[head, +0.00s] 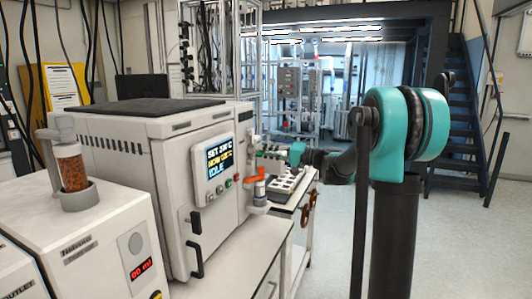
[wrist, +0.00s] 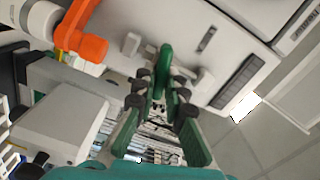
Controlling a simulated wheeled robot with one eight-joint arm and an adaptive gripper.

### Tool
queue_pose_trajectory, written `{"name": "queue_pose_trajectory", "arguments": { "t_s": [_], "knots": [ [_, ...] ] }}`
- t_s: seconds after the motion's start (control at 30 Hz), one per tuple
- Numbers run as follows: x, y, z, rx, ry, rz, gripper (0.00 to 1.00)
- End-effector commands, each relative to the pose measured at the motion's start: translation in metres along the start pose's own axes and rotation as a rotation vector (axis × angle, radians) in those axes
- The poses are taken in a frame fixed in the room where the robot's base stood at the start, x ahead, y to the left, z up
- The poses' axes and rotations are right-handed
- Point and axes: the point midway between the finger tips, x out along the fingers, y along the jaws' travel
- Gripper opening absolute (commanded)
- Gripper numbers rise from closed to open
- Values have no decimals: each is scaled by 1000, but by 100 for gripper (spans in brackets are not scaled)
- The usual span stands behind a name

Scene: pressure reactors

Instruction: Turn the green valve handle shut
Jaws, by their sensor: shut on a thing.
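The green valve handle (wrist: 165,62) shows in the wrist view as a narrow green lever standing out from the pale machine housing. My gripper (wrist: 163,88) has its dark fingertips on both sides of the handle and is shut on it. The fingers partly hide the handle's lower end. In the head view my gripper (head: 270,154) is at the right side of the machine, beside its front panel. The handle is too small and covered there to make out clearly.
An orange valve handle (wrist: 82,38) sits close to the left of my gripper. The white machine (head: 150,165) has a lit display (head: 219,164). A rack tray (head: 288,180) lies on the cart beyond. Open floor lies to the right.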

Motion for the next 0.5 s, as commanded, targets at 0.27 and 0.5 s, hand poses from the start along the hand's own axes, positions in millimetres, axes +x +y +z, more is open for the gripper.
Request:
{"name": "queue_pose_trajectory", "arguments": {
  "t_s": [0.27,0.5],
  "knots": [
    [-1,2,0,175,1,2,0],
    [-1,2,0,253,1,2,0]
  ]
}}
